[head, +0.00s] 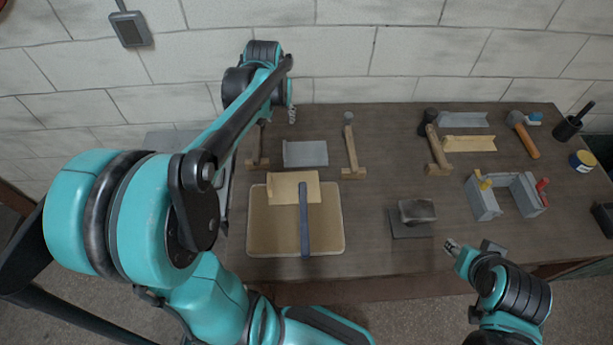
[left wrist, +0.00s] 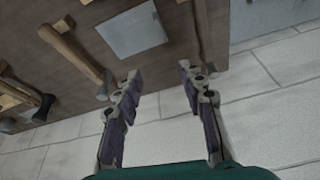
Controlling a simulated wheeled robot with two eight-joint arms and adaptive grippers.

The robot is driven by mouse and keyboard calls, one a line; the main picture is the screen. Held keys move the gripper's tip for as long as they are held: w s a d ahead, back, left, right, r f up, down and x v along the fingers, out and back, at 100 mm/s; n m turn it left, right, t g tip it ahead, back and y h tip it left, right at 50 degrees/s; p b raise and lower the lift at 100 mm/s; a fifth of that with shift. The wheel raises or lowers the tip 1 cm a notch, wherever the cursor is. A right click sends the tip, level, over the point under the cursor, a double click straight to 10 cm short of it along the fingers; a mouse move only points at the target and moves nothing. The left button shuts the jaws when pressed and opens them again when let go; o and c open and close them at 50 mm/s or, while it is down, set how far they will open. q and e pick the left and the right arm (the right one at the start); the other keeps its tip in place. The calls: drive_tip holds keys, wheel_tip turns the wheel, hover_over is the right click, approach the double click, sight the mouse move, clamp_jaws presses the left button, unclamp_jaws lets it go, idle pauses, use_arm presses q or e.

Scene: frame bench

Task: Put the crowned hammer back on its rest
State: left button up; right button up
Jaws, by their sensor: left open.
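Several hammers lie along the back of the bench; I cannot tell from their heads which is the crowned one. A wooden-handled hammer with a small grey head (head: 349,136) has its handle end at a wooden block (head: 354,173); it also shows in the left wrist view (left wrist: 76,44). A similar one (head: 260,140) lies to its left, partly behind my arm. A black-headed hammer (head: 433,137) lies right of both, at another wooden block (head: 438,169). My left gripper (left wrist: 160,71) is open and empty near the bench's back edge. My right gripper (head: 452,246) is by the front edge, its jaws unclear.
A grey plate (head: 305,153) lies between the left hammers. A tan tray (head: 265,240) holds a wooden angle piece and a dark bar (head: 304,220). An orange-handled hammer (head: 526,140), grey fixture (head: 483,202), metal block (head: 417,210) and dark cup (head: 567,127) stand to the right.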

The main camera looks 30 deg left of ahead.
use_arm(q)
drive_tip(key=s+d+f+m+t+h, duration=0.1)
drive_tip(key=s+d+m+t, duration=0.2)
drive_tip(key=s+d, duration=1.3)
drive_tip(key=shift+d+m, duration=0.4)
drive_tip(key=shift+d, duration=0.2)
drive_tip(key=shift+s+f, duration=0.1)
drive_tip(key=shift+f, duration=0.1)
